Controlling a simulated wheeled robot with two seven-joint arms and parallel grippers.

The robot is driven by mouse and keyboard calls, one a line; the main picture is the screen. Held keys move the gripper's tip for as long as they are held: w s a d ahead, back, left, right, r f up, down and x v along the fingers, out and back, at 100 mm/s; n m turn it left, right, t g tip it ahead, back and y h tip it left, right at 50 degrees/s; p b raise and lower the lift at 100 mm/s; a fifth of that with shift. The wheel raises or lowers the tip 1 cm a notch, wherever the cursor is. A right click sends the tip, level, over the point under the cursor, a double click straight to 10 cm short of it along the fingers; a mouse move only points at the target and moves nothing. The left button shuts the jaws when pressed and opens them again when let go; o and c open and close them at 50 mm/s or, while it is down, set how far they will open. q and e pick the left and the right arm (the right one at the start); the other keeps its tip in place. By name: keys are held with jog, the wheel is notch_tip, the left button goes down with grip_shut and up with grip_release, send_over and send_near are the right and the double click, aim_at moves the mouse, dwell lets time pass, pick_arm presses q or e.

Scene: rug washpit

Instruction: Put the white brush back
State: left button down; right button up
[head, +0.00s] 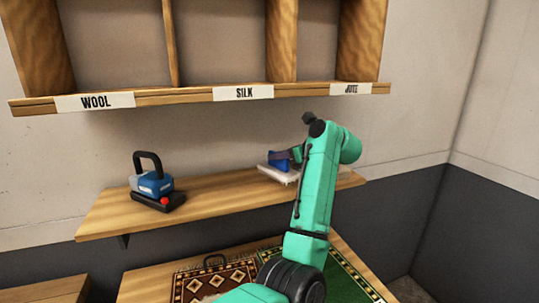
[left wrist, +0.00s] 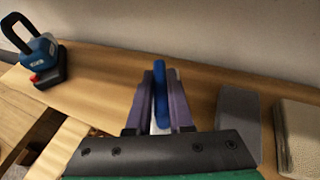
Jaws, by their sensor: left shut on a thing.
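The white brush (head: 276,174) shows in the head view at the right part of the lower shelf, with a white underside and a blue grip. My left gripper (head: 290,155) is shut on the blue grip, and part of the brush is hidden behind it. In the left wrist view, the blue grip (left wrist: 160,88) stands between the purple fingers of my left gripper (left wrist: 160,95), with a little white below. I cannot tell whether the brush touches the shelf. My right gripper is not in view.
The lower wooden shelf (head: 215,196) also holds a blue tool with a black handle (head: 152,184). A grey block (left wrist: 238,112) and a whitish block (left wrist: 300,135) lie right of my gripper. Cubbies labelled WOOL, SILK and JUTE (head: 243,93) hang above. Patterned rugs (head: 215,280) lie below.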

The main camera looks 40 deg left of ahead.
aim_at(269, 162)
pick_arm(q)
jog(key=a, duration=0.2)
jog(key=a+p, duration=0.1)
jog(key=shift+w+a+r, duration=0.15)
jog(key=shift+a, duration=0.25)
notch_tip(269, 162, down, 4)
jog(key=shift+r+p, duration=0.2)
jog(key=shift+p, duration=0.9)
jog(key=shift+f+b, duration=0.25)
jog(key=shift+b, duration=0.05)
jog(key=c, duration=0.8)
grip_release()
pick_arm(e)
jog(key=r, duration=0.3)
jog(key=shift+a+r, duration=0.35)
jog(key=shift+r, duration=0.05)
pick_arm(q)
jog(key=shift+r, duration=0.15)
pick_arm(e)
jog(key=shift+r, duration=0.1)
